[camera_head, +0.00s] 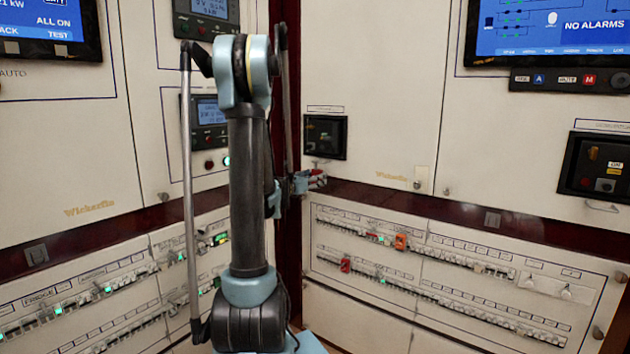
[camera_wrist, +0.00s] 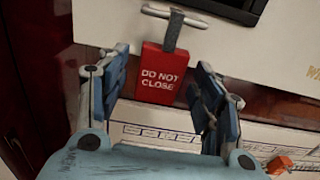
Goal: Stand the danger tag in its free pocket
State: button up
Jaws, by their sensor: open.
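The danger tag (camera_wrist: 160,72) is a red block marked "DO NOT CLOSE" in the wrist view. It hangs upright by a grey strap from a light bar handle (camera_wrist: 175,17) on the panel. My gripper (camera_wrist: 158,85) is open, with one finger on each side of the tag and a visible gap at both sides. In the head view my gripper (camera_head: 301,183) is at the corner between the panels, and a small bit of red tag (camera_head: 318,180) shows beside it. I cannot make out which feature is the free pocket.
In the head view, breaker rows (camera_head: 450,290) run along the lower right panel, with orange (camera_head: 401,242) and red (camera_head: 345,265) pieces on them. A dark red ledge (camera_head: 480,225) runs above. A black box (camera_head: 325,136) sits above my gripper. Another handle (camera_head: 601,208) is at right.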

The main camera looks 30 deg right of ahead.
jog(key=v, duration=1.5)
jog(key=s+a+f+m+g+y, duration=0.1)
jog(key=s+a+f+m+y, duration=0.4)
jog(key=a, duration=0.5)
jog(key=s+a+f+m+g+y, duration=0.2)
jog(key=s+a+f+m+y, duration=0.4)
jog(key=s+a+m, duration=0.4)
jog(key=s+a+f+m+g+y, duration=0.1)
jog(key=s+a+f+m+y, duration=0.4)
jog(key=s+a, duration=0.5)
jog(key=shift+a+f+m+g+y, duration=0.3)
jog(key=shift+f+m+g, duration=0.15)
jog(key=shift+m, duration=0.75)
jog(key=shift+w+f, duration=0.25)
jog(key=shift+w, duration=0.2)
